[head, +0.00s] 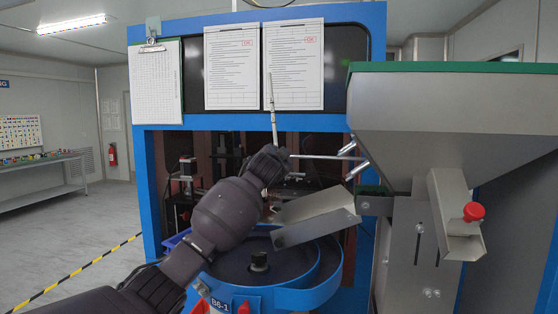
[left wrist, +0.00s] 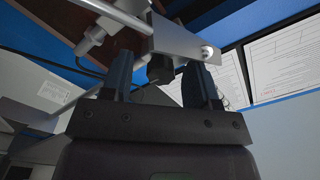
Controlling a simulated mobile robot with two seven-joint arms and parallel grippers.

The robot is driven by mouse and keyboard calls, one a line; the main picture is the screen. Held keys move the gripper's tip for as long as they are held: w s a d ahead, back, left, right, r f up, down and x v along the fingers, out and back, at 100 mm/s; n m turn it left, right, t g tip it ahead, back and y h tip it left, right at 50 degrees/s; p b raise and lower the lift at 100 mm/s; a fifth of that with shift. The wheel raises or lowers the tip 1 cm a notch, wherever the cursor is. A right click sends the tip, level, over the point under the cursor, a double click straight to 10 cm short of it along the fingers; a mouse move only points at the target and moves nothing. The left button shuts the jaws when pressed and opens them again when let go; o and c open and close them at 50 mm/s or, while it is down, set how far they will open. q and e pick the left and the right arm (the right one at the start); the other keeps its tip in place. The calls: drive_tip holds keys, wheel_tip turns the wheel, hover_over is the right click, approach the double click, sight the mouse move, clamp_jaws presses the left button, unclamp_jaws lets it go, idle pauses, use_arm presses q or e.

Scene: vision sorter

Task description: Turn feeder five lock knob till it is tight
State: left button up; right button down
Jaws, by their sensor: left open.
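In the left wrist view a small dark knob (left wrist: 160,69) sits under a metal bracket (left wrist: 184,42) with a bolt at its end. My left gripper (left wrist: 158,74) is open, with one black finger on each side of the knob. I cannot tell whether either finger touches it. In the head view my left arm reaches in from the lower left to the machine, and its wrist hides the fingers and the knob. No number five shows on a feeder. My right gripper is in neither view.
A blue round feeder bowl (head: 322,283) labelled like "B6-1" lies under my left arm, with a metal chute (head: 318,213) above it. A grey hopper (head: 455,125) and a red knob (head: 473,211) stand at the right. The floor at the left is open.

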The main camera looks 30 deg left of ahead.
use_arm(q)
drive_tip(key=b+v, duration=0.2)
drive_tip(key=v, duration=0.8)
drive_tip(key=shift+s+b, duration=0.35)
drive_tip(key=shift+s, duration=0.05)
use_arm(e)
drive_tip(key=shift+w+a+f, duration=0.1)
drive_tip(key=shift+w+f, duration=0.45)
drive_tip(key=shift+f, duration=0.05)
